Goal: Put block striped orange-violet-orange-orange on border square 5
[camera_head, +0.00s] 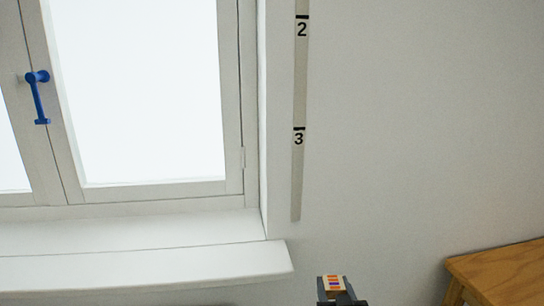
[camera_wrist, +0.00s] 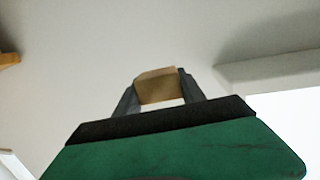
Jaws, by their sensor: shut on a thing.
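My gripper (camera_head: 335,291) shows at the bottom of the head view, raised in front of the wall, and is shut on a small block (camera_head: 333,282). The block's visible face has orange and violet stripes on a light wooden body; the full stripe order is too small to read surely. In the wrist view the block (camera_wrist: 157,85) is a plain tan wooden shape between the two grey fingers of my gripper (camera_wrist: 158,88). No border square 5 shows in either view.
A white window (camera_head: 140,95) with a blue handle (camera_head: 38,97) and a sill (camera_head: 140,265) fills the left. A wall strip (camera_head: 299,90) carries numbers 2 and 3. A wooden table corner (camera_head: 500,275) stands at lower right. Bare wall (camera_head: 430,130) lies between.

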